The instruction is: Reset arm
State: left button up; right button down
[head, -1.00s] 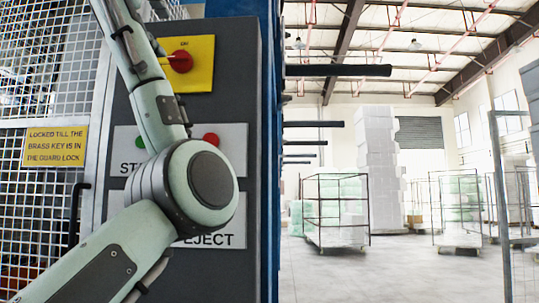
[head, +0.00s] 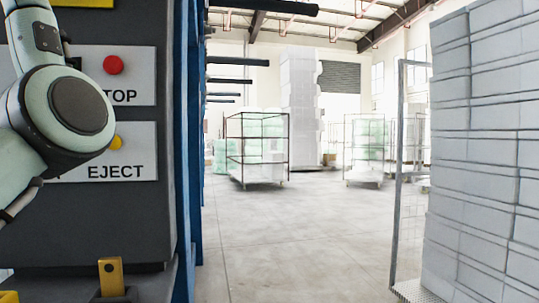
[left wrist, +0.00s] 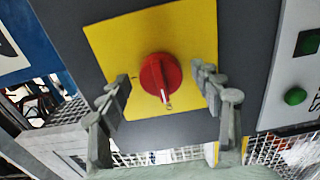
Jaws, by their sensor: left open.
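My left arm's pale green links (head: 60,115) cross the left edge of the head view, in front of the dark control panel (head: 70,225). My left gripper shows only in the left wrist view (left wrist: 161,74). It is open, with one finger on each side of a red rotary knob (left wrist: 160,76) on a yellow plate (left wrist: 110,42). The fingers look apart from the knob; their distance from the plate is hard to judge. My right gripper is in neither view.
The panel carries a red STOP button (head: 113,65) and a yellow EJECT button (head: 117,142). A tall stack of white blocks (head: 480,150) stands at right beside a metal frame (head: 398,180). Wheeled cages (head: 257,150) stand farther back. The floor (head: 285,240) between is clear.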

pick_arm(q)
jog(key=v, duration=1.2)
jog(key=w+a+m, duration=0.2)
jog(key=w+m, duration=0.8)
jog(key=m, duration=0.8)
jog(key=shift+a, duration=0.3)
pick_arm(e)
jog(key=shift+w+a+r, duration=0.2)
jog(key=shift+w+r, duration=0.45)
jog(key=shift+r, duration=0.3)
pick_arm(q)
jog(key=shift+f+b, duration=0.1)
jog(key=shift+b, duration=0.2)
